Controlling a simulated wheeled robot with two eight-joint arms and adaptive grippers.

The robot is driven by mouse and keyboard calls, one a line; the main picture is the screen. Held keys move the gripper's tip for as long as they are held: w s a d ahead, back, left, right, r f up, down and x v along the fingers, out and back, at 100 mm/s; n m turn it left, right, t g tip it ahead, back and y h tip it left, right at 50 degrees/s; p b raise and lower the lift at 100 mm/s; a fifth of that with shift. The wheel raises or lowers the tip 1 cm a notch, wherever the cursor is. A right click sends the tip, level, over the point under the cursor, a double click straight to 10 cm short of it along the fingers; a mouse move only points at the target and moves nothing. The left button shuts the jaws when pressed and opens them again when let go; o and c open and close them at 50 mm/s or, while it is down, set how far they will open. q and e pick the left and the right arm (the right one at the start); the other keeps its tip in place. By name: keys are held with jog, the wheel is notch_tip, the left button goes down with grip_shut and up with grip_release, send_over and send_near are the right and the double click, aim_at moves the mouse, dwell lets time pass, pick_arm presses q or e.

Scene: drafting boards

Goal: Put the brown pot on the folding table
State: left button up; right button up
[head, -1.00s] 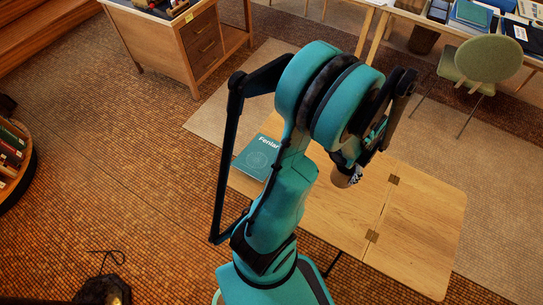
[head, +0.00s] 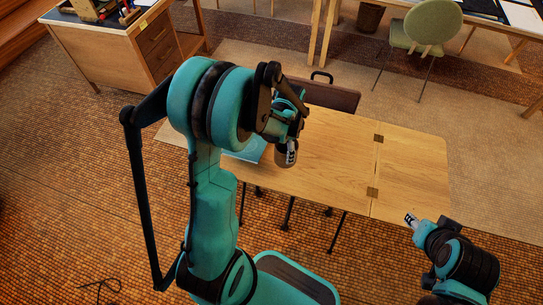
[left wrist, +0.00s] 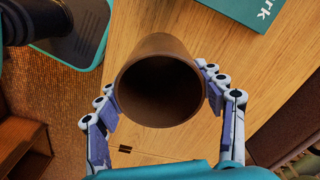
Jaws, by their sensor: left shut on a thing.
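The brown pot (left wrist: 160,48) is between the fingers of my left gripper (left wrist: 162,104) in the left wrist view, its dark open mouth facing the camera. In the head view the left gripper (head: 290,151) is shut on the pot (head: 281,159), which hangs over the left part of the folding table (head: 335,155). I cannot tell whether the pot's base touches the wooden top. The table's bare wood also shows in the wrist view (left wrist: 265,95). My right gripper (head: 411,218) is by the table's front right edge, small and seemingly empty; its opening is unclear.
A teal book (head: 247,150) lies on the table's left end, partly behind my left arm; it also shows in the wrist view (left wrist: 252,8). A dark brown case (head: 332,95) stands behind the table. A desk (head: 150,50) and a green chair (head: 425,28) are farther back. The table's right half is clear.

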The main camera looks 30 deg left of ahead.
pick_arm(q)
jog(key=a+f, duration=0.1)
jog(key=s+a+f+b, duration=0.1)
jog(key=a, duration=0.1)
jog(key=shift+a+f, duration=0.3)
notch_tip(320, 180, down, 4)
jog(key=shift+r+b, duration=0.1)
jog(key=shift+b, duration=0.95)
jog(key=shift+r, duration=0.1)
jog(key=shift+f, duration=0.25)
jog(key=o, duration=1.4)
jog(key=shift+r, duration=0.1)
